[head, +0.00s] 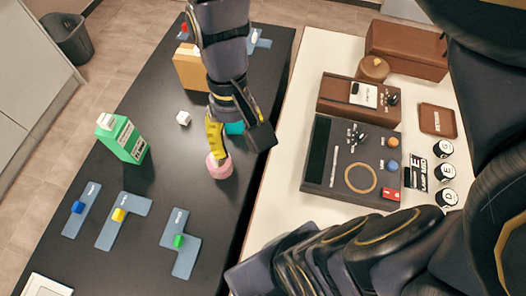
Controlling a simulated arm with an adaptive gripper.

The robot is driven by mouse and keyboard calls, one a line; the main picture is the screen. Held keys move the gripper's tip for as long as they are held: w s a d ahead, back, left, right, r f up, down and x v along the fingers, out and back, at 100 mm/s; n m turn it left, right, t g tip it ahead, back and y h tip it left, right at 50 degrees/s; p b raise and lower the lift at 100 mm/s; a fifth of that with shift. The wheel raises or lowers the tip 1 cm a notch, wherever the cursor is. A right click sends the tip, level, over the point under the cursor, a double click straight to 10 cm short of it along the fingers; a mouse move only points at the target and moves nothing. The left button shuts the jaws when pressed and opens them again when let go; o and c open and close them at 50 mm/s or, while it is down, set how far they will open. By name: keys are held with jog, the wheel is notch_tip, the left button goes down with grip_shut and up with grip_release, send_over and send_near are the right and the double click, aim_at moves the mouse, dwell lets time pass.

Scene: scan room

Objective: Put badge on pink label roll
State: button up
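The pink label roll (219,168) sits on the dark table, near its right edge. My gripper (240,144) hangs over the table from the top, with a yellow part on its left and a dark part on its right. The yellow part's lower end is right at the roll's upper side; I cannot tell whether they touch. A teal thing (235,128) shows partly between these parts; its shape is mostly hidden. I cannot tell whether the gripper holds it. I cannot pick out the badge for certain.
A green carton (122,138), a white cube (183,118) and a tan box (190,68) stand on the dark table. Blue flat pieces (123,222) with small coloured blocks lie at the front. A dark console (350,160) is on the white counter.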

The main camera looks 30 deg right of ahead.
jog(key=s+d+r+n+h, duration=0.1)
jog(key=s+n, duration=0.1)
jog(key=s, duration=0.5)
jog(key=shift+r+t, duration=0.25)
jog(key=shift+t, duration=0.15)
jog(key=shift+s, duration=0.1)
dwell(0.5)
